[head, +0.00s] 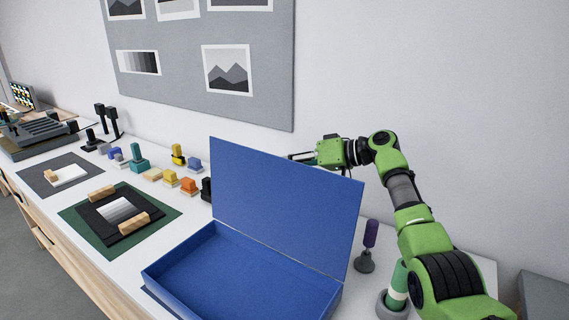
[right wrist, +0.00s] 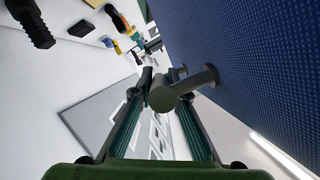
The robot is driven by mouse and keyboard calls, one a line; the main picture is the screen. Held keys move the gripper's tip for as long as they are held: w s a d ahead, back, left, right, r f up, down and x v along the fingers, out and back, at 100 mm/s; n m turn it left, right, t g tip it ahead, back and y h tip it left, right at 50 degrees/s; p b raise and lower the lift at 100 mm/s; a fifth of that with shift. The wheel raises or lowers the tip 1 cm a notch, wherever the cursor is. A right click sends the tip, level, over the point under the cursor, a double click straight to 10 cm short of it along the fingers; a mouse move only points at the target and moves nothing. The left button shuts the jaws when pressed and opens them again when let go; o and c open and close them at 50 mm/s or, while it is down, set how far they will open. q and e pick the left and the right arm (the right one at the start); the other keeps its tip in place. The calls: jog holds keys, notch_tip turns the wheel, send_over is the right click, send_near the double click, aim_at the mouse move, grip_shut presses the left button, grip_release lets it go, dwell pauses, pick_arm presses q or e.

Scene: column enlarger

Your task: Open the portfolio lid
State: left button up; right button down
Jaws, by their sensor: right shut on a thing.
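The blue portfolio box (head: 205,272) sits on the white table, and its interior looks empty. Its blue lid (head: 285,205) stands raised, close to upright, along the back of the box. My right gripper (head: 300,157) is behind the lid, partly hidden by its top edge. In the right wrist view, the lid (right wrist: 265,70) fills the right side, and a grey bar handle (right wrist: 188,88) stands out from its outer face. My right gripper (right wrist: 160,82) is shut on this handle between its fingers. My left gripper is not in view.
A purple-handled tool (head: 370,235) and a green-and-white cylinder (head: 397,285) stand right of the box, close to my right arm. Left are a green mat (head: 75,220) with a print and wooden blocks, and several coloured blocks (head: 188,187). A grey pinboard (head: 180,80) hangs behind.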

jog(key=c, duration=2)
grip_release()
jog(key=shift+w+f, duration=0.1)
jog(key=shift+o, duration=0.2)
jog(key=v, duration=1.2)
